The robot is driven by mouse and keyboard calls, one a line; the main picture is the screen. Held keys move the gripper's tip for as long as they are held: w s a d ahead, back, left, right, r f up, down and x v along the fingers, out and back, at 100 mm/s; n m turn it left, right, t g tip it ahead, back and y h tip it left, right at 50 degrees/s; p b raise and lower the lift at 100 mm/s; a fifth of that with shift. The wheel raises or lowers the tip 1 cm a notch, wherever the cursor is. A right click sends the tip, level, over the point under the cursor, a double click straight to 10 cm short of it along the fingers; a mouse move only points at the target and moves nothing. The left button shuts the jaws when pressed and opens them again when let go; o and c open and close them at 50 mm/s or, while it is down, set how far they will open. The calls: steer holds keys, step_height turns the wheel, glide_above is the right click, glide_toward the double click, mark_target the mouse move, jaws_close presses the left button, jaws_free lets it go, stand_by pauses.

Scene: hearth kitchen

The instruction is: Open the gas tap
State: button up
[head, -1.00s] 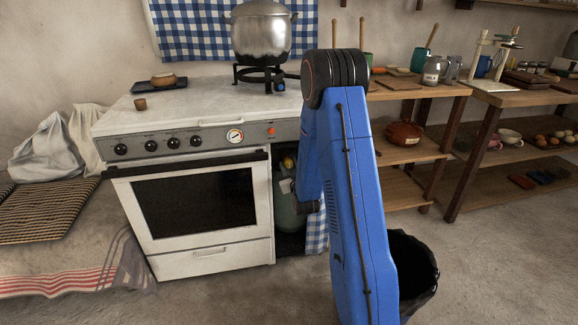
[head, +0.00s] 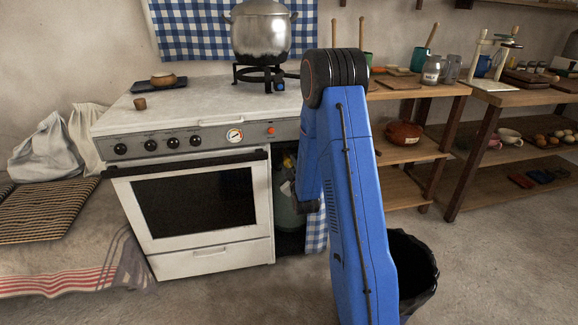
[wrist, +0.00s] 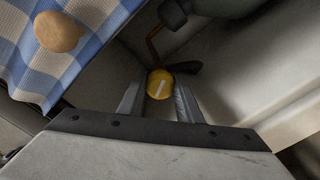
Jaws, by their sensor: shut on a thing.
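The gas tap's yellow round knob (wrist: 160,84) with a pale line on its face shows in the wrist view. My gripper (wrist: 159,98) has its two fingers on either side of the knob and is shut on it. The pale line runs slightly tilted from upright. A green gas bottle (head: 288,212) stands in the gap right of the stove. In the head view my blue arm reaches into that gap, and my fingers and most of the tap are hidden. Part of the bottle and a copper-coloured pipe (wrist: 153,48) show in the wrist view.
The white stove (head: 200,195) stands left of the gap, with a pot (head: 260,32) on a burner above. A blue checked cloth (head: 316,232) hangs at the gap's right side. Wooden shelves (head: 415,165) and a black bin (head: 415,268) are to the right.

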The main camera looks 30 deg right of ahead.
steer(key=n, duration=0.6)
steer(key=shift+n, duration=0.3)
steer(key=n, duration=0.6)
steer(key=shift+n, duration=0.3)
steer(key=o, duration=1)
steer(key=shift+o, duration=0.2)
